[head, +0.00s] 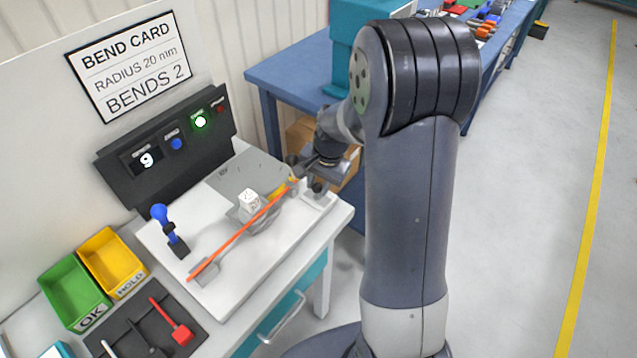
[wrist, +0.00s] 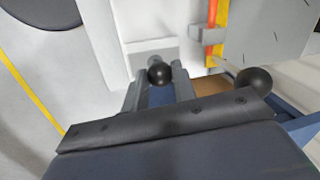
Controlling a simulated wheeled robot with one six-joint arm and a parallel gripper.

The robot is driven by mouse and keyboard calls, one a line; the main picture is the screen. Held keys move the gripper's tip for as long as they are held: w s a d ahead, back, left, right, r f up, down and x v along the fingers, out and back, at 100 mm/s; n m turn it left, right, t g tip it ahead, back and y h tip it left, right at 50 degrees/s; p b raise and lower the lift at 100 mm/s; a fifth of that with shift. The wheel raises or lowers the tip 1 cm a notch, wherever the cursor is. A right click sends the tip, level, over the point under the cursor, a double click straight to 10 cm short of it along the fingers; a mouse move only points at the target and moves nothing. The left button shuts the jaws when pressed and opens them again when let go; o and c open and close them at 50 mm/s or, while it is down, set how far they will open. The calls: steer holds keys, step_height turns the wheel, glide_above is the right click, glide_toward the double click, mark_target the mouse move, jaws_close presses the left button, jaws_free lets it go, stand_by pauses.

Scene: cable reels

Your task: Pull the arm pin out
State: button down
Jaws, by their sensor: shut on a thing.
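In the wrist view, a black ball knob (wrist: 160,73), which looks like the head of the arm pin, sits between the two grey fingers of my gripper (wrist: 158,88). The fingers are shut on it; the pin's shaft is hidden. In the head view, my gripper (head: 317,184) is at the right end of the white bending bench (head: 222,272), its fingertips small and partly covered. An orange rod (head: 236,236) lies across the bench, with a yellow part (head: 283,188) near its right end. The yellow part also shows in the wrist view (wrist: 219,20).
A second black ball (wrist: 254,80) is close to my gripper on the right in the wrist view. Green (head: 73,293) and yellow (head: 112,262) bins are at left. Open floor lies at right.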

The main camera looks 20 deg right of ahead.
mark_target(316, 184)
step_height(316, 184, up, 3)
steer(key=shift+p, duration=0.7)
steer(key=shift+w, duration=0.1)
steer(key=c, duration=1.1)
jaws_free()
steer(key=shift+c, duration=0.2)
step_height(316, 184, up, 10)
steer(key=s+d+b, duration=0.1)
steer(key=shift+s+d+r, duration=0.25)
steer(key=shift+s, duration=0.05)
steer(key=shift+f, duration=0.1)
steer(key=f, duration=0.4)
steer(key=w+a+f, duration=0.1)
steer(key=f, duration=0.7)
steer(key=shift+w+a, duration=0.2)
steer(key=shift+a, duration=0.05)
steer(key=shift+f+b, duration=0.4)
steer(key=shift+f, duration=0.35)
